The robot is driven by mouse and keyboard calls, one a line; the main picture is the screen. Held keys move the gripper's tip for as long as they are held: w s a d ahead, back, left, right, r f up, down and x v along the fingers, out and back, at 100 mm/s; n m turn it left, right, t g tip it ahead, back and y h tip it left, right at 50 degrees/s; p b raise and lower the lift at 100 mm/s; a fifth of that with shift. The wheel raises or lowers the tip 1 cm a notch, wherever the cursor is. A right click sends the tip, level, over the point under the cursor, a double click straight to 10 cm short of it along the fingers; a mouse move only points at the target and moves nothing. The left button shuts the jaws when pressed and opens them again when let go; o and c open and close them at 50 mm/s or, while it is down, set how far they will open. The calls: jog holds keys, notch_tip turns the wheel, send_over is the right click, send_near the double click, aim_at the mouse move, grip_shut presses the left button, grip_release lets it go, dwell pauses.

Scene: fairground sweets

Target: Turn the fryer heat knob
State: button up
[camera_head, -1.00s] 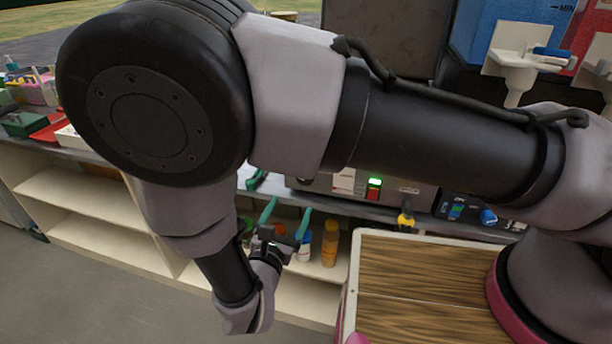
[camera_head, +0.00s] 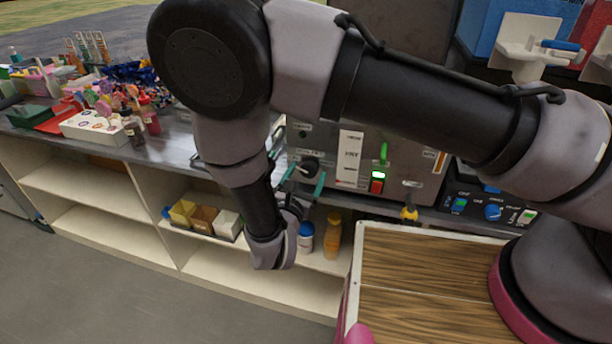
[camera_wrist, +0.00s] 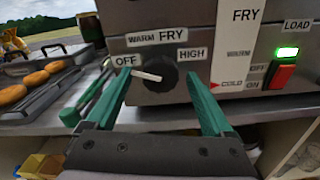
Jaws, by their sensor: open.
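The fryer heat knob (camera_wrist: 156,73) is round and dark with a white pointer, on the fryer's front panel. Its pointer aims left, towards the OFF label (camera_wrist: 125,61); WARM, FRY and HIGH labels sit around it. The knob also shows in the head view (camera_head: 309,167). My gripper (camera_wrist: 159,80) is open, with its green fingers pointing at the panel, one on each side of the knob in the wrist view. Whether the fingertips reach beside the knob or stop short of it, I cannot tell. My gripper is also in the head view (camera_head: 304,178).
A lit green light (camera_wrist: 287,53) and a red switch (camera_wrist: 281,77) are right of the knob. A tray of doughnuts (camera_wrist: 50,85) lies to the left. Below the counter are shelves with bottles (camera_head: 332,238). A wooden-topped surface (camera_head: 430,270) stands at front right.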

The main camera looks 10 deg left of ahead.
grip_shut()
jog(key=c, duration=1.4)
grip_release()
jog(key=c, duration=1.4)
grip_release()
jog(key=shift+m, duration=0.3)
jog(key=c, duration=1.4)
grip_release()
jog(key=m, duration=0.3)
jog(key=shift+m, duration=0.3)
jog(key=c, duration=1.4)
grip_release()
jog(key=m, duration=0.4)
jog(key=c, duration=1.4)
grip_release()
jog(key=m, duration=0.5)
jog(key=c, duration=1.4)
grip_release()
jog(key=shift+m, duration=2.3)
jog(key=c, duration=1.4)
grip_release()
jog(key=shift+s, duration=0.1)
jog(key=c, duration=1.4)
grip_release()
